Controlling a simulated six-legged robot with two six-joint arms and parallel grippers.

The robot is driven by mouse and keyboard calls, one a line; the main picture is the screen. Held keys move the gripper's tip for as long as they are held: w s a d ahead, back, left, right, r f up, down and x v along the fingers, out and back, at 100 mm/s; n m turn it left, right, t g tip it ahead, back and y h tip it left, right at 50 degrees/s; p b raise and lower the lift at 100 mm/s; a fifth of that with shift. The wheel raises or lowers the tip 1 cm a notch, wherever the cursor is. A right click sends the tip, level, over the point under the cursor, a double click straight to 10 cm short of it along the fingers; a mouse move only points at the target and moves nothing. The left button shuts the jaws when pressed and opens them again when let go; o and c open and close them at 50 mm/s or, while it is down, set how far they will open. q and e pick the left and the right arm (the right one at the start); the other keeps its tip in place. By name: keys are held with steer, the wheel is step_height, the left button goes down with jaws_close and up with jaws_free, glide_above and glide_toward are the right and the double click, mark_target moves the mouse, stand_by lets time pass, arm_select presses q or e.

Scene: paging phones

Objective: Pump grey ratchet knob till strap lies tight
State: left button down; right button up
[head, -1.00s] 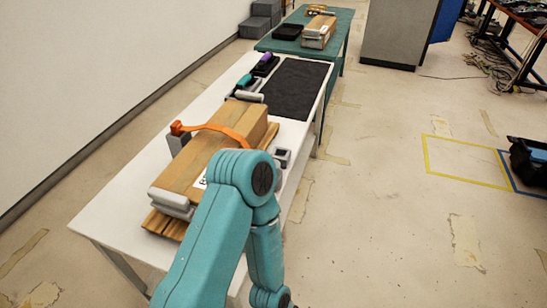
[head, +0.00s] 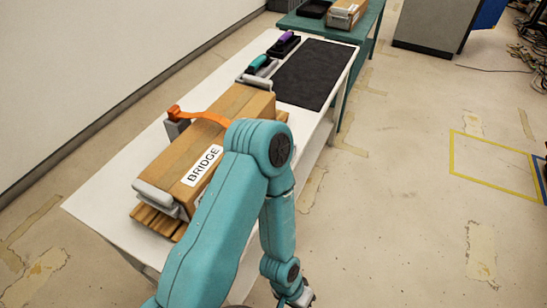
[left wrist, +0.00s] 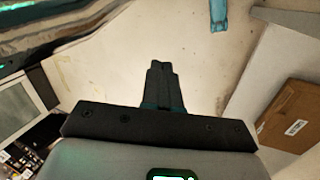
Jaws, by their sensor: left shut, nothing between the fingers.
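A long tan box (head: 232,108) with a white BRIDGE label (head: 203,166) lies on slatted wood on the white table. An orange strap (head: 208,116) runs over the box, slightly raised, from an upright grey block (head: 177,129) with an orange end at the left. The strap's right end is hidden behind my teal arm, and I cannot see a grey ratchet knob clearly. My left gripper (head: 302,299) hangs low at the bottom, right of the table and away from the strap. In the left wrist view its fingers (left wrist: 160,68) are shut and empty, with pale floor beyond.
A black mat (head: 315,75) and dark trays with a teal item (head: 257,64) and a purple item (head: 287,37) lie behind the box. A green table (head: 357,33) with another box (head: 345,14) stands farther back. Open floor (head: 400,200) lies to the right.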

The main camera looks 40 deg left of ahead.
steer(key=shift+o, duration=0.6)
steer(key=shift+w+f, duration=0.1)
steer(key=shift+w, duration=0.05)
steer(key=shift+o, duration=0.3)
arm_select(q)
steer(key=w+a+r+n+t+y+p, duration=0.1)
steer(key=w+a+r+n+t+p, duration=0.2)
steer(key=w+a+r+n, duration=0.3)
steer(key=w+a+r+n+t+y+p, duration=0.1)
steer(key=w+a+r+n+t+p, duration=0.2)
steer(key=w+a+r+n, duration=0.4)
steer(key=w+a+r+n+t+p, duration=0.2)
steer(key=w+a+r+n+p, duration=0.2)
steer(key=a+r+n, duration=0.6)
steer(key=w+a+r, duration=0.2)
steer(key=a+r, duration=0.4)
steer(key=r, duration=0.3)
steer(key=shift+w+a+n+t+y, duration=0.3)
steer(key=shift+a+t+y, duration=0.1)
arm_select(e)
step_height(320, 180, up, 10)
steer(key=shift+s, duration=0.25)
arm_select(q)
steer(key=shift+f, duration=0.1)
step_height(320, 180, down, 8)
steer(key=b, duration=0.7)
steer(key=shift+f+b, duration=0.3)
steer(key=shift+b, duration=0.15)
arm_select(e)
step_height(320, 180, down, 8)
